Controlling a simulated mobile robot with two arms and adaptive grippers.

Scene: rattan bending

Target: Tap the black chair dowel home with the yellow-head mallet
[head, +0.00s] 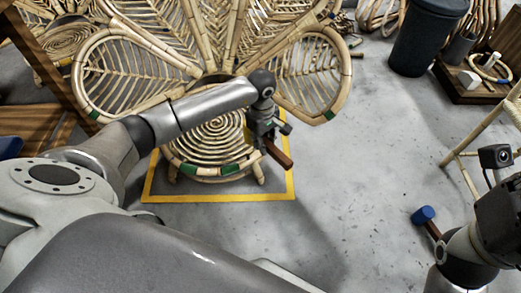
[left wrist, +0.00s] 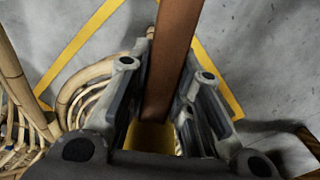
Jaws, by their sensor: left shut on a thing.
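My left gripper (head: 264,128) is shut on the brown handle (head: 278,154) of a mallet, in front of the rattan chair's round seat. In the left wrist view, the handle (left wrist: 170,60) runs between the fingers, and the yellow head (left wrist: 150,136) shows at its lower end, partly hidden by the gripper. The rattan chair (head: 225,125) has a spiral seat and wide petal-shaped back panels, with green bands on its frame. I cannot pick out the black dowel; my left arm covers part of the chair. My right arm shows at the right edge, but its fingers do not.
A yellow floor outline (head: 220,199) surrounds the chair's front. A blue-headed mallet (head: 423,215) is beside my right arm, which partly hides its handle. A dark bin (head: 425,38) stands at the back right, near a wooden rack. Grey floor between is clear.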

